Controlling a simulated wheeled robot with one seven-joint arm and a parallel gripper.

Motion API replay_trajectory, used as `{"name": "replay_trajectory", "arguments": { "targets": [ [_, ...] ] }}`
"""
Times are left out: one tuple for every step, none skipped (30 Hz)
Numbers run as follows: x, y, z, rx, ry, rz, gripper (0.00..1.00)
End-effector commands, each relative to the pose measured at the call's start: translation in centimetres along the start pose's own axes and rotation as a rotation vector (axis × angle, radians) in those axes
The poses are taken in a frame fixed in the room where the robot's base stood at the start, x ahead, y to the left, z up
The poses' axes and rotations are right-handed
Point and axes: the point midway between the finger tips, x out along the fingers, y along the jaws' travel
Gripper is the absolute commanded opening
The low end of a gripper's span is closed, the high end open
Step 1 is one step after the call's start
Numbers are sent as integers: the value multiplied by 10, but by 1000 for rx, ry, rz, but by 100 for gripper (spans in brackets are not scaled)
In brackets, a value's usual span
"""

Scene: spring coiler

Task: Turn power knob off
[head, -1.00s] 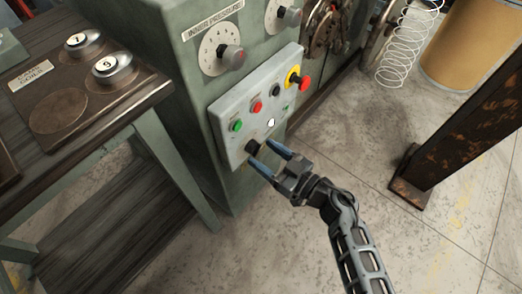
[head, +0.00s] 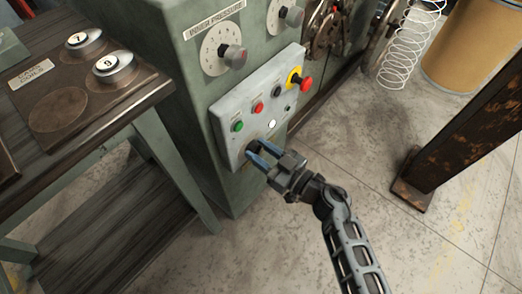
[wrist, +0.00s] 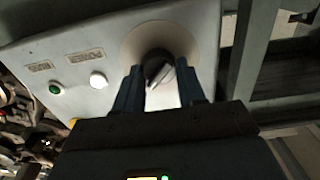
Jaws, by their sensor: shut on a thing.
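The power knob (wrist: 158,70) is black with a light grey pointer bar and sits on a pale round plate on the control panel (head: 232,113). In the wrist view the pointer slants. In the head view the knob (head: 251,146) is at the panel's lower left corner, partly hidden by my fingers. My gripper (head: 258,154) has its two blue-grey fingers around the knob, one on each side, shut on it. The fingers also show in the wrist view (wrist: 160,88). A white lamp (wrist: 98,80) sits beside the knob, next to a "POWER" label.
The panel also carries a green button (head: 237,126), a red button (head: 258,107), a black knob (head: 276,91) and a red emergency stop (head: 305,83). An inner pressure dial (head: 220,50) is above. A wooden bench (head: 100,115) stands left.

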Motion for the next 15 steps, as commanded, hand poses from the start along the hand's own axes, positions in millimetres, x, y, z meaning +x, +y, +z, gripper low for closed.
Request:
{"name": "replay_trajectory", "arguments": {
  "targets": [
    [0,0,0,0,0,0,14],
    [0,0,0,0,0,0,11],
    [0,0,0,0,0,0,9],
    [0,0,0,0,0,0,9],
    [0,0,0,-1,0,0,9],
    [0,0,0,-3,0,0,9],
    [0,0,0,-6,0,0,9],
    [0,0,0,-10,0,0,9],
    [0,0,0,-17,0,0,9],
    [0,0,0,-23,0,0,9],
    [0,0,0,-31,0,0,9],
    [0,0,-1,-46,0,0,9],
    [0,0,-1,-57,0,0,9],
    [0,0,-1,-72,0,1,9],
    [0,0,-1,-93,1,0,9]
  ]
}}
